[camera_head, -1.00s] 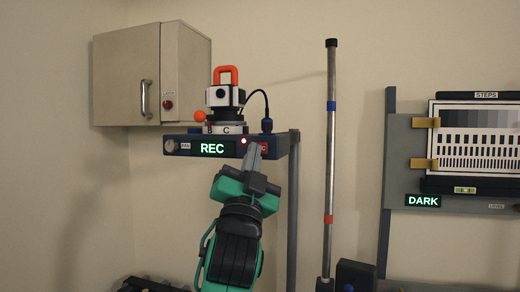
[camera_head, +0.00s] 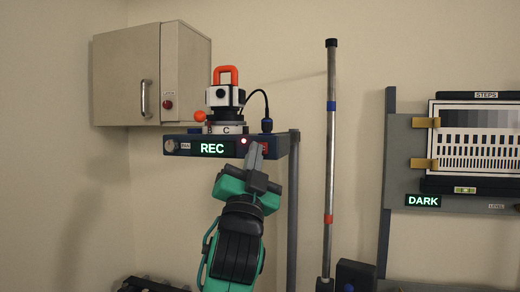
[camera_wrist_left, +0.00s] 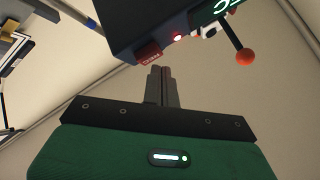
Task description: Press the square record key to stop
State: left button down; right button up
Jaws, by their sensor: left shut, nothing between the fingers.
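A dark blue shelf unit (camera_head: 276,147) carries a lit green display (camera_head: 214,148) that reads REC. A small red light (camera_head: 243,141) glows to the right of the display. A red square key (camera_wrist_left: 149,53) sits on the unit's front face in the left wrist view, near its corner. My left gripper (camera_head: 255,147) is shut and empty, its fingertips in front of the unit's right part. In the left wrist view its fingertips (camera_wrist_left: 160,69) are just below the key; I cannot tell whether they touch. In the head view the fingers partly cover the key. My right gripper is not in view.
A white camera (camera_head: 225,96) with an orange handle stands on the unit, with a black cable to its right. A cream cabinet (camera_head: 125,75) hangs left.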

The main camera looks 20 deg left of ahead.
pick_arm(q)
jog(key=shift+w, duration=0.45)
dwell(0.7)
jog(key=shift+s, duration=0.9)
jog(key=s+p, duration=0.1)
jog(key=s, duration=0.5)
jog(key=shift+a, duration=0.1)
